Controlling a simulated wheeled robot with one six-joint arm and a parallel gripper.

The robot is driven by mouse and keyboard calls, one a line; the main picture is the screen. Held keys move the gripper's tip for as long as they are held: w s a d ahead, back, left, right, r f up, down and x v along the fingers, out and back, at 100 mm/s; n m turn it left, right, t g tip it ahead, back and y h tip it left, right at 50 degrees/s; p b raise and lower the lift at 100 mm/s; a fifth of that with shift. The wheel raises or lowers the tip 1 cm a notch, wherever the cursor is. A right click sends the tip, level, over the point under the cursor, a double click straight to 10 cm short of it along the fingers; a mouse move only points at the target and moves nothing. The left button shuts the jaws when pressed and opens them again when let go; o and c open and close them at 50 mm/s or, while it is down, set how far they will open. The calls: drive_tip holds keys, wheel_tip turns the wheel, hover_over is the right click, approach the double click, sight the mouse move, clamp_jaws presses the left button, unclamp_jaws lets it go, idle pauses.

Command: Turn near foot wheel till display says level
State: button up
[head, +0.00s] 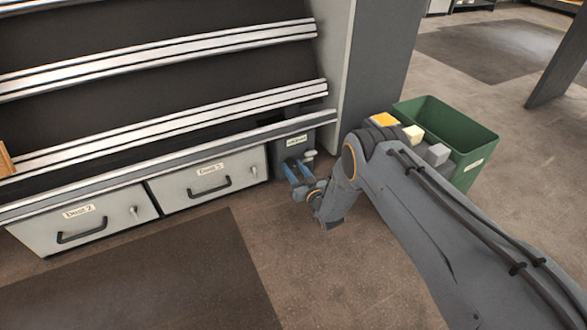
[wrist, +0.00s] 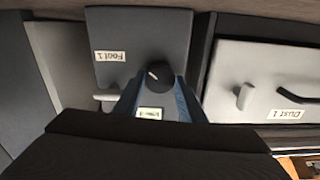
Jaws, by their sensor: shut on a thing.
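The near foot unit, labelled Foot 1 (wrist: 110,57), is a grey box that appears upside down in the wrist view. It also shows at the right end of the rack base in the head view (head: 296,141). Its dark round wheel (wrist: 159,73) sits between the blue fingers of my gripper (wrist: 160,82). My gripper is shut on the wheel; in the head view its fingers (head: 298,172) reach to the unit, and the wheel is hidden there. A small pale display (wrist: 150,113) shows between the fingers; I cannot read its text surely.
A pale lever (wrist: 105,98) sticks out beside the fingers. The Dust 1 drawer (wrist: 270,85) is right of the foot in the wrist view. The Dust 2 drawer (head: 85,220) is farther left. A green bin (head: 465,135) stands behind my arm. The floor in front is clear.

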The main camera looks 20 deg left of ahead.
drive_tip(key=m, duration=0.5)
drive_tip(key=shift+d, duration=0.1)
drive_tip(key=m, duration=0.5)
drive_tip(key=shift+m, duration=0.4)
drive_tip(key=m, duration=0.5)
drive_tip(key=shift+m, duration=0.3)
drive_tip(key=m, duration=0.5)
drive_tip(key=shift+w+m, duration=0.1)
drive_tip(key=shift+m, duration=0.3)
drive_tip(key=o, duration=1)
drive_tip(key=shift+d, duration=0.1)
drive_tip(key=shift+o, duration=0.2)
